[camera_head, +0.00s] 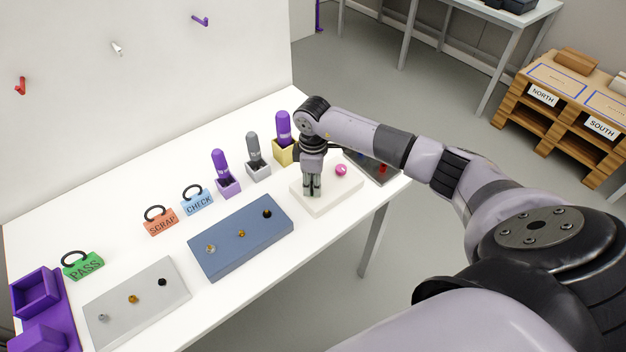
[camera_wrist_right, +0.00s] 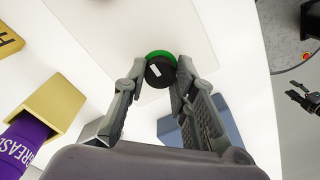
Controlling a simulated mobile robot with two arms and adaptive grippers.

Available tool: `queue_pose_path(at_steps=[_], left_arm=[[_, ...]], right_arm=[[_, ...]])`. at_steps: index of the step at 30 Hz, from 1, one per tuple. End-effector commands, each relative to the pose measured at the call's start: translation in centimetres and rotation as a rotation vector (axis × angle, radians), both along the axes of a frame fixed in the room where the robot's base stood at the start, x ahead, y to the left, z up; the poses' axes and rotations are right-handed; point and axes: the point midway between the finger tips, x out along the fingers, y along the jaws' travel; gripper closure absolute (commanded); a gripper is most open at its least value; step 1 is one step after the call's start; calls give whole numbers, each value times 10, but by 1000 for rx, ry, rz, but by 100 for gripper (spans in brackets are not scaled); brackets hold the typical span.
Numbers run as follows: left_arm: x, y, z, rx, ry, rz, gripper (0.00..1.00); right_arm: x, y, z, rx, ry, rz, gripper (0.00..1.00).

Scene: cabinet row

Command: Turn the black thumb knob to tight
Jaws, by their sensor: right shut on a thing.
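The black thumb knob (camera_wrist_right: 160,72) shows in the right wrist view with a white mark on its top. A green arc (camera_wrist_right: 160,54) shows along its far edge. My right gripper (camera_wrist_right: 161,78) has its two fingers closed on either side of the knob. In the head view my right gripper (camera_head: 312,191) points straight down at the cream block (camera_head: 327,204), and its fingers hide the knob there.
A pink ball-shaped knob (camera_head: 341,169) sits on the same block, right of the gripper. Purple and grey bottles in holders (camera_head: 257,167) stand close behind left. A blue board (camera_head: 235,250) lies to the left. A dark tray (camera_head: 378,168) lies to the right.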

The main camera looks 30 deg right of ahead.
Motion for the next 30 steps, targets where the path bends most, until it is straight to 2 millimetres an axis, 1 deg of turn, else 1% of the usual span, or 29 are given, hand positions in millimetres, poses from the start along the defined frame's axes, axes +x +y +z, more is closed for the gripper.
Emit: queue_pose_path(at_steps=[1, 14, 15, 24, 30], left_arm=[[0, 0, 1, 0, 0, 0, 60], [0, 0, 1, 0, 0, 0, 60], [0, 0, 1, 0, 0, 0, 60], [0, 0, 1, 0, 0, 0, 60], [0, 0, 1, 0, 0, 0, 60]], right_arm=[[4, -2, 5, 0, -13, -12, 100], [5, -2, 5, 0, -14, -22, 100], [5, -2, 5, 0, -14, -22, 74], [2, -1, 2, 0, -8, -19, 54], [1, 0, 1, 0, -4, -18, 54]])
